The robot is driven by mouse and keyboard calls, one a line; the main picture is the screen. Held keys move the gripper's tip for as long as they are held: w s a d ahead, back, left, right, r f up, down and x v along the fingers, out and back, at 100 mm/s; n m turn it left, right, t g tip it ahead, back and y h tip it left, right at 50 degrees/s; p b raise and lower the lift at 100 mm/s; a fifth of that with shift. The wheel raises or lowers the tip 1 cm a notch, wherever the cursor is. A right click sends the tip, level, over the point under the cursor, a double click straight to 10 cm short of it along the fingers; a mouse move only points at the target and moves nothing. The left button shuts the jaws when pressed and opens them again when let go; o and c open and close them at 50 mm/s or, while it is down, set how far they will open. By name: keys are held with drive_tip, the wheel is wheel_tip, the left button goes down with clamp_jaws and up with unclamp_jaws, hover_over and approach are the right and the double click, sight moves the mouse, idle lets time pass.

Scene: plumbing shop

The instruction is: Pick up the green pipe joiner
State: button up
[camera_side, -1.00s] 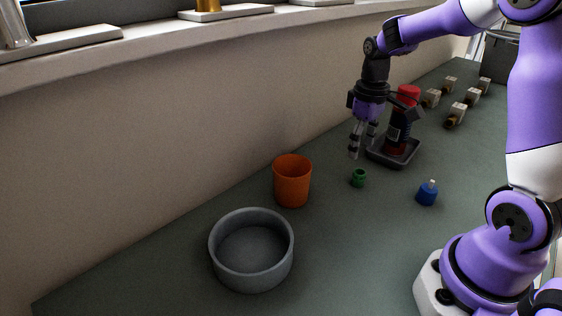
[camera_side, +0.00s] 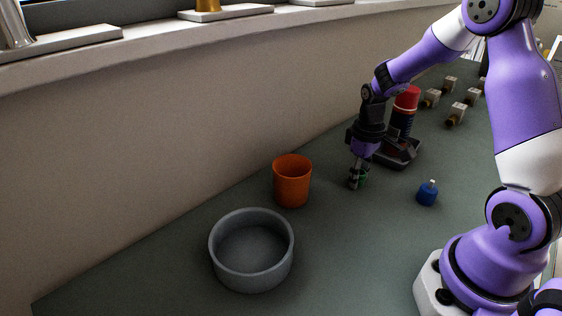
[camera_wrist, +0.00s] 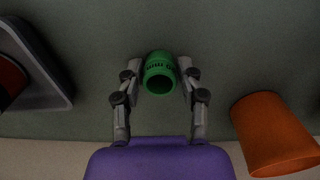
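The green pipe joiner (camera_wrist: 160,75) is a short hollow cylinder on the bench. In the wrist view it lies between the two fingertips of my gripper (camera_wrist: 162,72), with a small gap showing on each side. In the side view the joiner (camera_side: 364,181) is partly hidden behind the fingers of my gripper (camera_side: 358,182), which point down at bench level. My gripper is open around the joiner and does not appear to grip it.
An orange cup (camera_side: 292,182) stands left of my gripper, with a grey round bowl (camera_side: 251,252) nearer the camera. A blue bottle (camera_side: 427,193) stands to the right. A dark tray (camera_side: 398,158) with a red-topped can (camera_side: 405,106) is close behind. Several fittings (camera_side: 456,113) lie farther back.

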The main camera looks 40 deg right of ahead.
drive_tip(key=shift+c, duration=1)
drive_tip(key=shift+r, duration=0.15)
